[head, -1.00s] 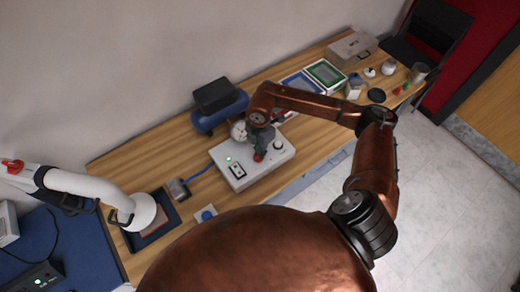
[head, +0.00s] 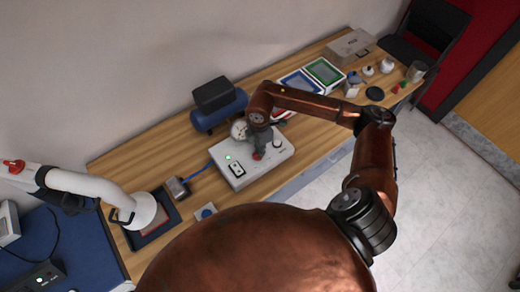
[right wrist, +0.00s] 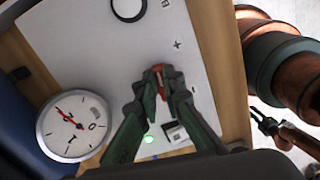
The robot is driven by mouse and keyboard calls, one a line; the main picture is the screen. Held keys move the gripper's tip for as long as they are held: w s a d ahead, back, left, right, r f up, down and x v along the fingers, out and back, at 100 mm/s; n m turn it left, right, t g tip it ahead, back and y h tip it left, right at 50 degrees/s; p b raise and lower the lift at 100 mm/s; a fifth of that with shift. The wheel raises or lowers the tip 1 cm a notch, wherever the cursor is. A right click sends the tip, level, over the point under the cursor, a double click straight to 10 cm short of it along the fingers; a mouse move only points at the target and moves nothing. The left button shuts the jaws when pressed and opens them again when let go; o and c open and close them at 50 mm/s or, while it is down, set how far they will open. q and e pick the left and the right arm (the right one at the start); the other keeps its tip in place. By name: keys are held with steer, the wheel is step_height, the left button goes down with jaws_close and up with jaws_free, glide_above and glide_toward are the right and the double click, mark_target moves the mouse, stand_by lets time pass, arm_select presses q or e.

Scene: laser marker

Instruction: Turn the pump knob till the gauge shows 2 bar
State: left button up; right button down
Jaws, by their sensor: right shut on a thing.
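The grey-white pump box (head: 222,163) stands mid-table with a green light lit. My right gripper (head: 259,152) is over its top, shut on the red pump knob (head: 257,157). In the right wrist view the two fingers (right wrist: 160,82) close around the red knob (right wrist: 158,72), which is partly hidden between them. The round white gauge (head: 238,130) stands beside the gripper. In the right wrist view the gauge (right wrist: 72,126) appears tilted, with a red needle towards the upper left; I cannot read its exact value. My left gripper is not in view.
A dark blue tank with a black block (head: 214,95) stands behind the box. A dark round knob (head: 277,144) is on the box's right side. A white jointed tube (head: 95,187) reaches in from the left. Trays and small items fill the table's far right.

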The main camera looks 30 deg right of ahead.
steer(key=c, duration=2.1)
jaws_free()
step_height(320, 180, up, 12)
